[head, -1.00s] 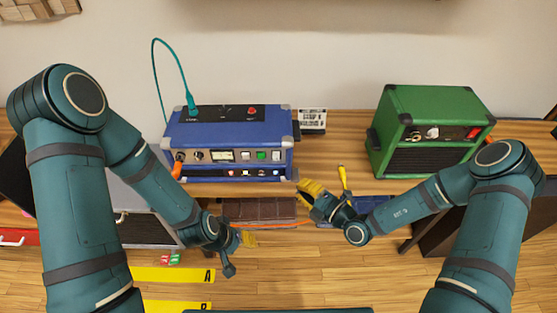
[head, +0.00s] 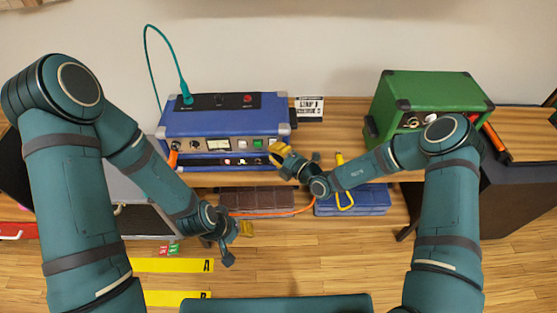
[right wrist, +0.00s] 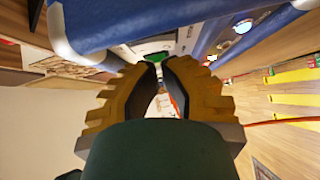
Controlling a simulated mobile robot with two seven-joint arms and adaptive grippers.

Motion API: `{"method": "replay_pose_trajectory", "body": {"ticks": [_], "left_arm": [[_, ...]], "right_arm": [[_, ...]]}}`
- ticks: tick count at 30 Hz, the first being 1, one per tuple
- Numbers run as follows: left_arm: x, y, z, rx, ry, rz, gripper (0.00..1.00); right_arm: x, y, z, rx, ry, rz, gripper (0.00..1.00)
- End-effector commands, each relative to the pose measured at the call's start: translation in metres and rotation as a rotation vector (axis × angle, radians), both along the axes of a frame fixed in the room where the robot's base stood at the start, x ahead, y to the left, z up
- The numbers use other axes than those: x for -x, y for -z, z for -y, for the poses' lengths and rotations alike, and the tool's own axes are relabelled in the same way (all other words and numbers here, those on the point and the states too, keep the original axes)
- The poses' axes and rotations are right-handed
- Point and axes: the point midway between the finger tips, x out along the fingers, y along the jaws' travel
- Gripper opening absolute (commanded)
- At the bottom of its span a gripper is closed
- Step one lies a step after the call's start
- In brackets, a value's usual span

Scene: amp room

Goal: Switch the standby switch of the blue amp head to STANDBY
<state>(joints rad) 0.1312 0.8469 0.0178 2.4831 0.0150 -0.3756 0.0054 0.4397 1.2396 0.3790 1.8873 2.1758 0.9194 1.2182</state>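The blue amp head (head: 210,122) stands on the wooden bench, left of centre in the head view. Its front panel has a meter, a white switch (head: 242,143) and a lit green switch (head: 258,143); labels are too small to read. My right gripper (head: 276,150) is at the panel's right end and hides part of it. In the right wrist view its fingertips (right wrist: 157,65) are nearly together, with nothing held, and the green switch (right wrist: 154,56) shows just beyond them; contact cannot be told. My left gripper (head: 245,230) hangs low before the bench; its opening is unclear.
A teal cable (head: 148,70) plugs into the amp's top. A green amp (head: 425,95) stands to the right, partly behind my right arm. Brown and blue cases (head: 352,200) lie below the bench top.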

Motion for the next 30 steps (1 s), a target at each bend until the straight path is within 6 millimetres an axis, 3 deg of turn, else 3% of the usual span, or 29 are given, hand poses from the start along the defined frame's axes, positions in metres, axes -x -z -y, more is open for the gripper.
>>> {"method": "replay_pose_trajectory", "body": {"ticks": [14,22,30], "left_arm": [[0.0,0.001,0.0,0.0,0.0,0.0,0.47],[0.003,0.024,0.001,0.0,0.006,-0.008,0.47],[0.003,0.019,0.001,0.0,0.005,-0.007,0.47]], "right_arm": [[-0.007,0.001,0.0,0.0,-0.001,0.003,0.0],[-0.015,0.013,0.001,-0.002,0.002,0.22,0.0],[-0.015,0.006,0.001,0.001,0.0,0.22,0.0]]}}
